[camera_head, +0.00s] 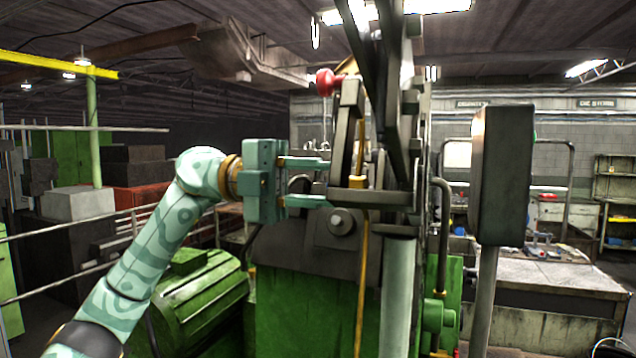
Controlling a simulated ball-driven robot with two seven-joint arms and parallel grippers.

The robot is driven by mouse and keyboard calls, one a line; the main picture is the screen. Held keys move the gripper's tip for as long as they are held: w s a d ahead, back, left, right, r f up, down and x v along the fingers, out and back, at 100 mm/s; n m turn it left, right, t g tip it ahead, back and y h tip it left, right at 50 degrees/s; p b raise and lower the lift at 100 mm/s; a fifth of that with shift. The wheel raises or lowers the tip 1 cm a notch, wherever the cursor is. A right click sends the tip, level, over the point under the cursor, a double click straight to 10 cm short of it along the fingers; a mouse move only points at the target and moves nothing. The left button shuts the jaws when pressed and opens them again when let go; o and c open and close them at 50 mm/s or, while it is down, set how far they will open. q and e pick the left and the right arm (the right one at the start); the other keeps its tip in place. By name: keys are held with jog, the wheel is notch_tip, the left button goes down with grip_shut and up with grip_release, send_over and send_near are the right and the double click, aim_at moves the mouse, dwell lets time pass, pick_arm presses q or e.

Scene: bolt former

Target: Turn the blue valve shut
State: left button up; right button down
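I cannot make out a blue valve in the head view. My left gripper (328,182) comes in from the left, its two teal fingers pointing right and spread apart, one above the other. Its fingertips overlap the dark metal parts of the machine (306,312) in the picture; I cannot tell whether they touch. I see nothing clearly held between the fingers. A red round knob (326,82) sits on the machine above the gripper. My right gripper is not in view.
A green ribbed motor housing (200,303) stands below my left arm. A dark box on a grey post (501,175) stands right of the machine. A workbench (545,275) is behind it at right. Railings (75,284) run along the left.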

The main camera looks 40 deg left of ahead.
pick_arm(q)
jog(key=shift+a, duration=0.1)
jog(key=b+v, duration=0.2)
jog(key=v, duration=1.4)
jog(key=shift+a+r, duration=0.1)
